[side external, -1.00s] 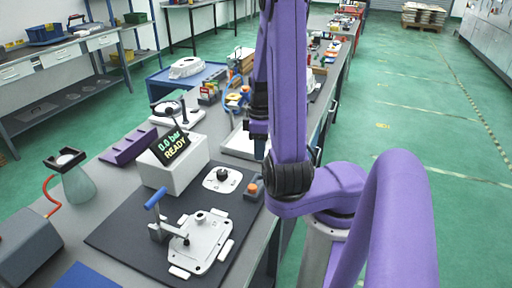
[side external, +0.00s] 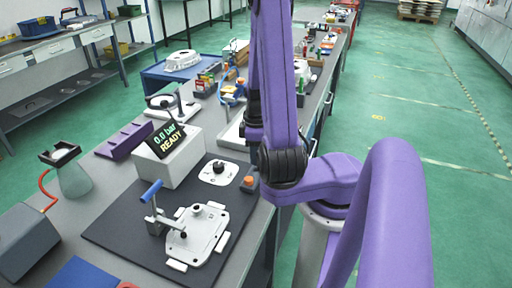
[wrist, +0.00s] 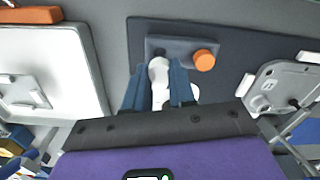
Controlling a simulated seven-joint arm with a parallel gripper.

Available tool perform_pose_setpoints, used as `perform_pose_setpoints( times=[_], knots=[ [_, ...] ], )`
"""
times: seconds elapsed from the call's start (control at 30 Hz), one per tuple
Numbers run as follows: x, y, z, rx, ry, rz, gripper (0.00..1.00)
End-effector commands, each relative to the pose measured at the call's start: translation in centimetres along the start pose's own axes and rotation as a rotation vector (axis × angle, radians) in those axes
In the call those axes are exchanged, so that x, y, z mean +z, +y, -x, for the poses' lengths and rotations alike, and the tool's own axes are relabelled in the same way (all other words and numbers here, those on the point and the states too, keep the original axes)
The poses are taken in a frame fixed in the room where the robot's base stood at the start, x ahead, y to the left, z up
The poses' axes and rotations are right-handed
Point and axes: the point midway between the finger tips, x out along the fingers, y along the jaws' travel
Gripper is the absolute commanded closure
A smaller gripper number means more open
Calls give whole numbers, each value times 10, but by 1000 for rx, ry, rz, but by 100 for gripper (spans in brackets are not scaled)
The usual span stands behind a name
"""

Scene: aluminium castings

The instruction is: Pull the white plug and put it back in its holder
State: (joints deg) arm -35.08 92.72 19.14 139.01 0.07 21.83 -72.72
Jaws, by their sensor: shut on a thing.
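My gripper (wrist: 159,76) has its two blue fingers shut on the white plug (wrist: 158,70) in the wrist view. The plug overlaps the left part of the dark grey holder (wrist: 181,46) there, by a dark spot; I cannot tell whether it is in or above it. The holder also carries an orange plug (wrist: 203,60) on its right. In the side external view the holder (side external: 247,187) stands at the mat's right edge; my arm hides the white plug and fingertips. The casting (side external: 197,235) lies on the mat beside a blue-handled clamp (side external: 151,190).
A white box (side external: 172,165) bears a display reading "0.0 bar READY". A white plate with a black knob (side external: 218,173) lies between box and holder. A white tray (wrist: 52,65) is at the left in the wrist view. Bare dark mat (wrist: 240,45) lies between holder and casting.

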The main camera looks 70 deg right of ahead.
Motion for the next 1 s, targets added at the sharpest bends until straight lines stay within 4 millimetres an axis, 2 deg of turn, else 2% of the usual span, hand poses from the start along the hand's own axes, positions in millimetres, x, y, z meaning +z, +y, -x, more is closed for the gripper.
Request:
perform_pose_setpoints(
  times=[0.23,1.0],
  knots=[
    [0,0,-9,-1,0,0,100],
    [0,0,-9,0,0,0,100]
  ],
)
